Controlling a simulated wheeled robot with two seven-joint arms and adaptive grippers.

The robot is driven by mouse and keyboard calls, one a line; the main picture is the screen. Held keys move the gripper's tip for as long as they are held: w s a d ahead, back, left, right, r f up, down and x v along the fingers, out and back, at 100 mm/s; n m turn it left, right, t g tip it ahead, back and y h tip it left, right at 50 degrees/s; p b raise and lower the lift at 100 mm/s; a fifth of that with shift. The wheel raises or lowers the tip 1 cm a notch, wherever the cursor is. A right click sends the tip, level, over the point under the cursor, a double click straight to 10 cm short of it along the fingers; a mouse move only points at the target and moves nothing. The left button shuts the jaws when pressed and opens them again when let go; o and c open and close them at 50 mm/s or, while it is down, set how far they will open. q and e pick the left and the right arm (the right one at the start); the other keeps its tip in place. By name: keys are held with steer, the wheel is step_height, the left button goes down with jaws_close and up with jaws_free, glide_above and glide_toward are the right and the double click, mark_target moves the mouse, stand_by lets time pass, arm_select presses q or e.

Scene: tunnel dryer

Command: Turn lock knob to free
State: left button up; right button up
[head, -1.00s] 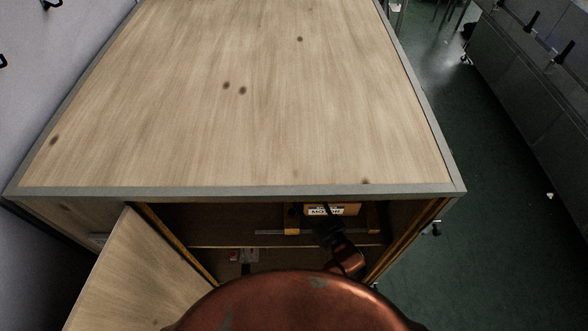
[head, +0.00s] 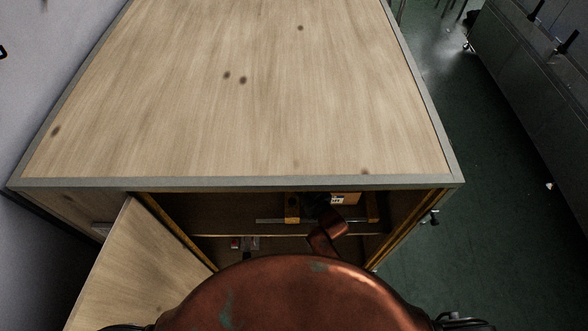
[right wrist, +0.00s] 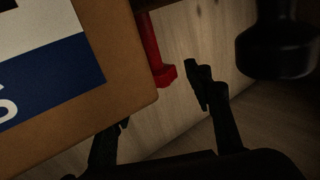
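In the right wrist view, a black rounded knob-like part (right wrist: 278,45) hangs at the upper right. A red bar with a wider end (right wrist: 158,55) stands against pale wood, beside a brown box or panel (right wrist: 140,85) with a white and blue label. Which of these is the lock knob I cannot tell. My right gripper (right wrist: 160,95) has its two dark fingers spread, with nothing held between them. The red bar lies beyond the fingers; the black part is to their right, apart. In the head view my right arm reaches into the cabinet. My left gripper is not identifiable.
The wood-topped cabinet (head: 245,120) fills the head view, its front open. A wooden door (head: 140,270) swings out at the left. Inside are a shelf, a yellow bracket (head: 292,208), a labelled box (head: 345,198) and a small red item (head: 235,243).

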steer(key=c, duration=1.1)
arm_select(q)
steer(key=shift+s+f, duration=0.1)
steer(key=shift+s, duration=0.65)
arm_select(e)
steer(key=shift+r+n+g+y, duration=0.1)
steer(key=shift+n+g+y, duration=0.2)
steer(key=shift+y, duration=0.1)
steer(key=shift+n+y, duration=0.3)
steer(key=shift+w+d+n+g+y, duration=0.1)
steer(key=shift+n+g+y, duration=0.4)
steer(key=shift+g+y, duration=0.1)
arm_select(q)
steer(key=shift+w+f+b, duration=0.15)
steer(key=shift+f+b, duration=0.8)
steer(key=shift+b, duration=0.05)
arm_select(e)
steer(key=shift+w+d+n+g+y, duration=0.1)
steer(key=shift+n+g+y, duration=1.1)
steer(key=shift+g+y, duration=0.25)
steer(key=o, duration=1.2)
